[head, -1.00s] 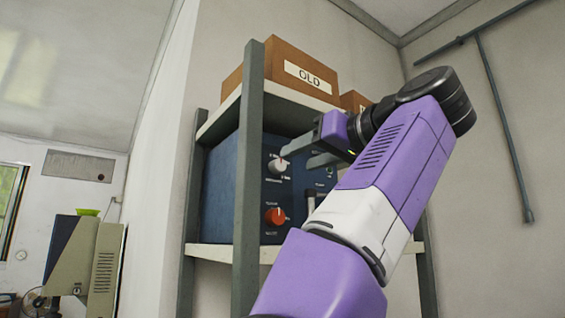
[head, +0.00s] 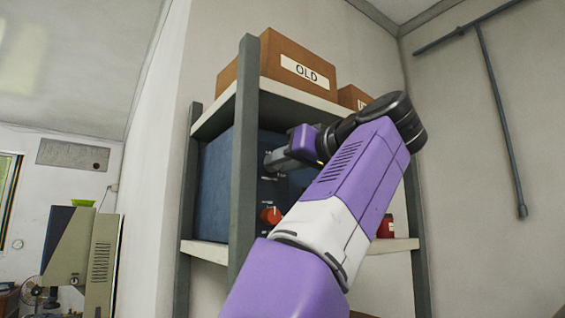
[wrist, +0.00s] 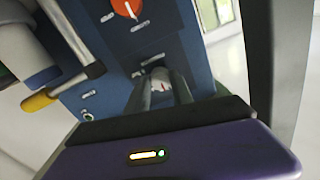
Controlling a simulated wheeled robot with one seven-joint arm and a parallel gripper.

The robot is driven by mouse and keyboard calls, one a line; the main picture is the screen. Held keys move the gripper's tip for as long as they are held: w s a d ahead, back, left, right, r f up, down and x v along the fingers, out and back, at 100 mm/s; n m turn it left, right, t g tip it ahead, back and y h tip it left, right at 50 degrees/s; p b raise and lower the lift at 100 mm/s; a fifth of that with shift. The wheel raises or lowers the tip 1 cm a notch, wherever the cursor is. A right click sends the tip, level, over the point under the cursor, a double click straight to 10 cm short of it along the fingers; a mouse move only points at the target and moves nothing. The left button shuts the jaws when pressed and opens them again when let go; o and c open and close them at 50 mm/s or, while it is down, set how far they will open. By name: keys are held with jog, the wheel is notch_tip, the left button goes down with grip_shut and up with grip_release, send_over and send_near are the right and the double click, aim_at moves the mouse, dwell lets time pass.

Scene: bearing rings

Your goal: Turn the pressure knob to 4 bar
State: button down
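The blue panel box (head: 216,195) stands on the shelf. My gripper (wrist: 160,92) is open, one finger on each side of the white knob. I cannot tell whether the fingers touch it.
A shelf post (head: 244,160) stands just left of my gripper. A yellow-ended rod (wrist: 40,100) lies left in the wrist view. A red container (head: 386,227) stands on the lower shelf.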

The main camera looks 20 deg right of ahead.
jog(key=shift+f+m, duration=0.1)
jog(key=shift+m, duration=0.2)
jog(key=shift+a+m+b, duration=0.1)
jog(key=shift+m+b, duration=0.3)
jog(key=shift+m, duration=5.3)
jog(key=c, duration=1.1)
grip_release()
